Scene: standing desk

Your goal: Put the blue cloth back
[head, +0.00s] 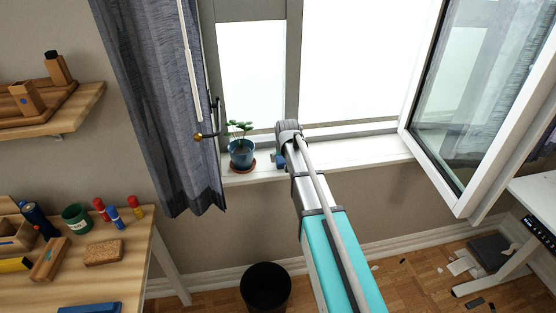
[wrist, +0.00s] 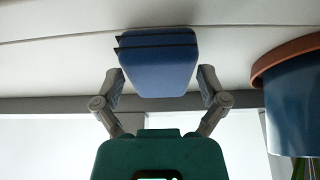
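A blue block-like thing with two dark bands (wrist: 157,62), perhaps the folded blue cloth, is ahead of my gripper (wrist: 161,78) in the wrist view. The two fingers stand apart on either side of its near end. A thin gap seems to show by the right finger, and contact on the left is unclear. In the head view my gripper (head: 283,160) is at the window sill, where a bit of blue (head: 280,161) shows beside it, mostly hidden by my arm. A flat blue thing (head: 90,308) also lies at the desk's front edge; I cannot tell what it is.
A potted plant (head: 241,153) stands on the sill (head: 350,153) just left of my gripper. A grey curtain (head: 160,100) hangs beyond it, and an open window sash (head: 470,100) is at right. The wooden desk (head: 135,250) holds blocks and a green cup. A black bin (head: 265,287) stands below.

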